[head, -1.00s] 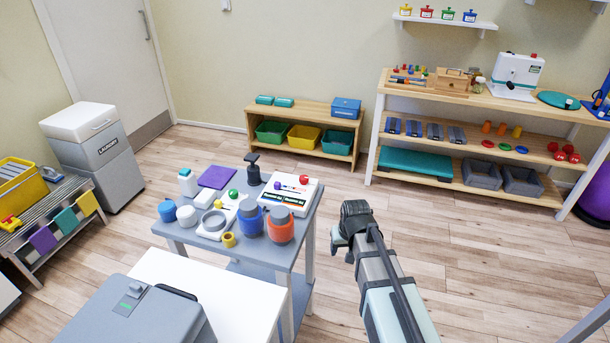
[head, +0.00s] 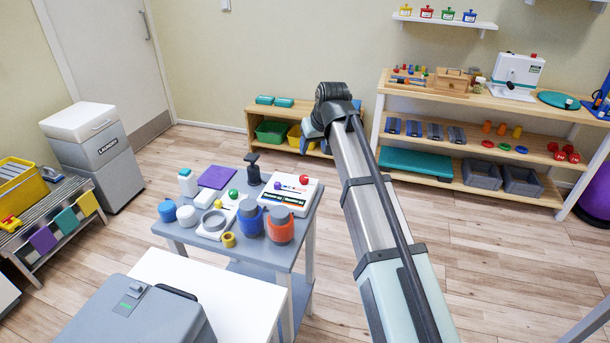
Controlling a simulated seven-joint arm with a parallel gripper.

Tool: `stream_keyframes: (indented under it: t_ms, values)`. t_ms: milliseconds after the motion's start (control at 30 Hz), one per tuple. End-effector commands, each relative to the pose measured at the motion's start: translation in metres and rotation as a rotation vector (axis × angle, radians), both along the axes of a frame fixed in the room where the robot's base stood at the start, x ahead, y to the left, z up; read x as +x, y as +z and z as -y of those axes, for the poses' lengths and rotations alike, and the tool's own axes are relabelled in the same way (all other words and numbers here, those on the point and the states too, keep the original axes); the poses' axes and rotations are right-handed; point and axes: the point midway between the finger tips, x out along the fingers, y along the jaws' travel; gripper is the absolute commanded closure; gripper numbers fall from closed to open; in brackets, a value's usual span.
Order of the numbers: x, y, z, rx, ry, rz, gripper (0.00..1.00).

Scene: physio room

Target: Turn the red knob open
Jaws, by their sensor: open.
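A round red knob (head: 304,180) sits on top of a low white box (head: 301,190) with printed labels, at the back right of the grey table. A smaller purple knob (head: 277,185) sits to its left on the same box. How far the red knob is turned is too small to tell. My gripper (head: 312,130) is at the end of my raised arm, above and right of the box in the picture and apart from it. It is open and holds nothing that I can see; its fingertips are mostly hidden.
The grey table (head: 178,234) also holds a black pump bottle (head: 253,168), a green ball (head: 233,193), and blue (head: 250,220) and orange (head: 281,226) containers near the box. A low wooden shelf (head: 262,111) with bins stands behind. Floor right of the table is clear.

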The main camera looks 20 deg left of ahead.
Motion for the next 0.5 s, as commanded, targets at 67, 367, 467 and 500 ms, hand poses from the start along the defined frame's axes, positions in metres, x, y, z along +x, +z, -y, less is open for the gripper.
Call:
stream_keyframes:
  t_ms: [67, 367, 467, 500]
  values:
    - [0.002, -0.001, -0.005, -0.027, 0.057, -0.032, 0.42]
    - [-0.008, -0.013, -0.002, -0.074, 0.152, -0.048, 0.42]
    - [-0.005, -0.022, -0.004, -0.074, 0.152, -0.049, 0.42]
    - [-0.003, -0.027, -0.006, -0.074, 0.151, -0.049, 0.42]
